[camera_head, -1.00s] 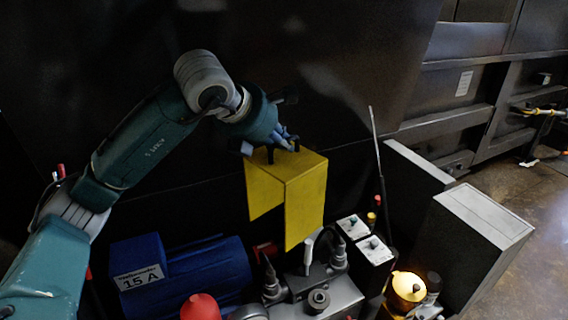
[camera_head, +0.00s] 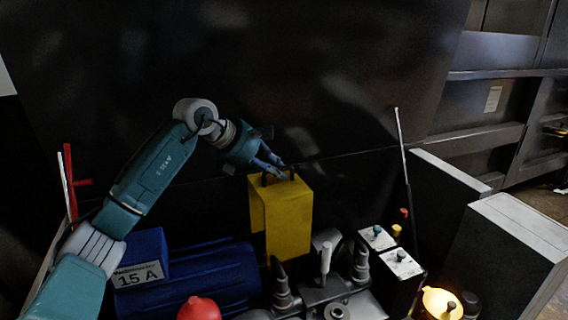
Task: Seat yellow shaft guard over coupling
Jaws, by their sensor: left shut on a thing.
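The yellow shaft guard (camera_head: 289,215) is a bent sheet with a flat top, a black handle on top and sides hanging down. My left gripper (camera_head: 280,174) comes in from the upper left and is shut on the guard's handle. The guard is upright between the blue motor (camera_head: 205,278) on the left and the grey pump body (camera_head: 345,300) at the front right. Its lower edge is behind the pump fittings, so I cannot tell whether it touches anything. The coupling is hidden. My right gripper is not in view.
Control boxes with knobs (camera_head: 398,264) and a thin upright rod (camera_head: 402,145) stand to the right. A red dome (camera_head: 199,308) and a lit yellow lamp (camera_head: 441,303) are in front. A grey cabinet (camera_head: 510,250) stands far right. A dark wall is behind.

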